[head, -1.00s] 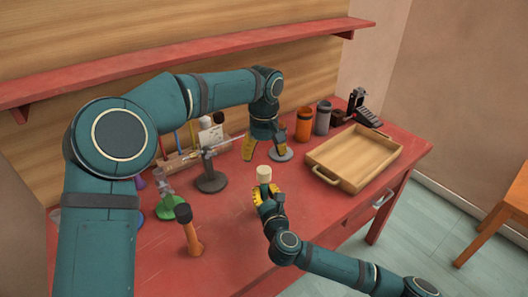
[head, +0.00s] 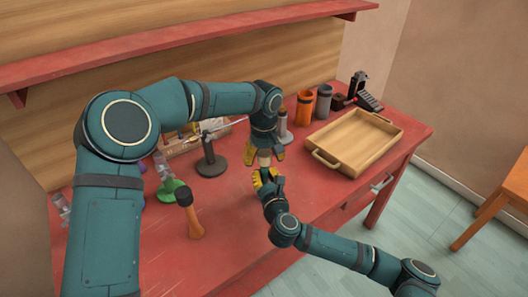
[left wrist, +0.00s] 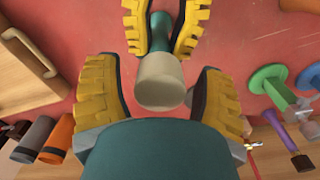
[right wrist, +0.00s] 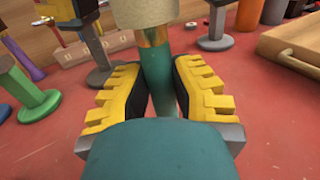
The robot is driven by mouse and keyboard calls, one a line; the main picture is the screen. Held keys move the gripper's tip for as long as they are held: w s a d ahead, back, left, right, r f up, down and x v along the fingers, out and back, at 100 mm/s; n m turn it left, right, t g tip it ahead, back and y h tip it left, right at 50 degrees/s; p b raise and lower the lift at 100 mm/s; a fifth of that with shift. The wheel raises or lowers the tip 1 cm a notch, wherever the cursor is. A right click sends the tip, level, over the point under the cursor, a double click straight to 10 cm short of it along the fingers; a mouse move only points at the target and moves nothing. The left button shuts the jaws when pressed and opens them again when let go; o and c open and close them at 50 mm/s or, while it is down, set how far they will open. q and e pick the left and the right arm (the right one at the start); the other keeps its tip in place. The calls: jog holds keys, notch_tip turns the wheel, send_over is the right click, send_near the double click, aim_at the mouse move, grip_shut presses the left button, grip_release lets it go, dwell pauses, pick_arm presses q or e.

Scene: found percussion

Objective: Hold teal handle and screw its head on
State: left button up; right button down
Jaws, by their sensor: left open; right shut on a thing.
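The teal handle (right wrist: 160,80) stands upright in my right gripper (right wrist: 162,85), which is shut on it; this gripper also shows in the head view (head: 266,180). The cream cylindrical head (right wrist: 145,12) sits at the handle's top, above a brass-coloured collar. How firmly it is seated I cannot tell. The left wrist view shows the cream head (left wrist: 160,82) end-on between the spread yellow fingers of my left gripper (left wrist: 157,100). My left gripper is open, with gaps on both sides of the head. In the head view my left gripper (head: 264,150) is directly above my right one.
A wooden tray (head: 318,155) lies at the right of the red table. Orange (head: 305,108) and grey (head: 323,102) cups stand behind it. A dark grey stand (head: 211,163), a green-based piece (head: 173,190) and an orange-handled mallet (head: 191,217) stand left. The front middle table is clear.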

pick_arm(q)
grip_shut()
jog(key=m, duration=0.6)
jog(key=shift+m, duration=0.4)
jog(key=m, duration=0.8)
jog(key=shift+f, duration=0.1)
grip_release()
